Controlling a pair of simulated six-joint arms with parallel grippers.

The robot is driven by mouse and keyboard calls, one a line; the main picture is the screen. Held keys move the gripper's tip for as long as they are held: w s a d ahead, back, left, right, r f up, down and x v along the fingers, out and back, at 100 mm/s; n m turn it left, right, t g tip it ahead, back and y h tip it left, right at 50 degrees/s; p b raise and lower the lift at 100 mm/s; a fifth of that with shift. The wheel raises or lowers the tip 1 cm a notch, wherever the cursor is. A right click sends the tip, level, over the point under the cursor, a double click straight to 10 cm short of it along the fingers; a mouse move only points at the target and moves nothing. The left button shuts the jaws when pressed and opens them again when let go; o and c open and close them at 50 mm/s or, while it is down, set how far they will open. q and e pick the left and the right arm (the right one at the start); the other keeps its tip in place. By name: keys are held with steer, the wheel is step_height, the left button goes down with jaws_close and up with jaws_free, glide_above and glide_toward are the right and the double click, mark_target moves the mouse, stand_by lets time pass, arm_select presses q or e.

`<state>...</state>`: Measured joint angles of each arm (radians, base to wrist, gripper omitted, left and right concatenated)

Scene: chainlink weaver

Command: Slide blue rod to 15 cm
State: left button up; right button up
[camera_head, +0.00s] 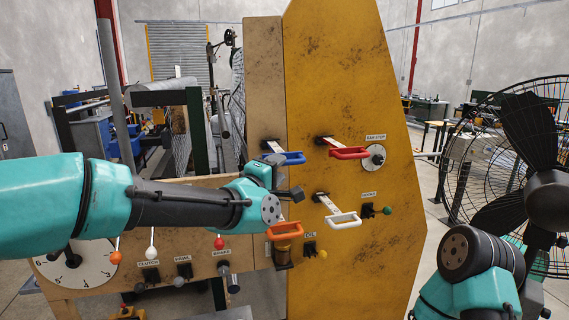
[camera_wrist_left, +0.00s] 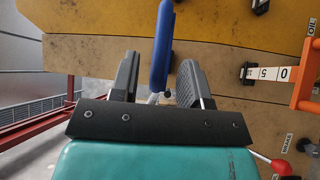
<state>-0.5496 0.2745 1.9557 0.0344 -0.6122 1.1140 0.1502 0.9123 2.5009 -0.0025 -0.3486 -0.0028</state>
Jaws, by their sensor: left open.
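The blue rod's handle (camera_head: 292,157) sticks out from the yellow panel, with a white scale strip (camera_head: 274,147) behind it. In the left wrist view the blue handle (camera_wrist_left: 161,50) stands between the two dark fingers, with gaps on both sides. My left gripper (camera_head: 287,178) is open just in front of and below the blue handle; its fingers show apart in the left wrist view (camera_wrist_left: 157,75). The strip's reading is too small to tell. My right arm shows at the lower right of the head view, but its gripper is out of the picture.
A red handle (camera_head: 349,153) and a white handle (camera_head: 346,220) are on the yellow panel (camera_head: 350,90). An orange handle (camera_head: 285,231) sits just below my left gripper. Labelled levers line the wooden board below my left arm. A large fan (camera_head: 530,130) stands at the right.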

arm_select(q)
steer(key=shift+x, duration=2)
jaws_close()
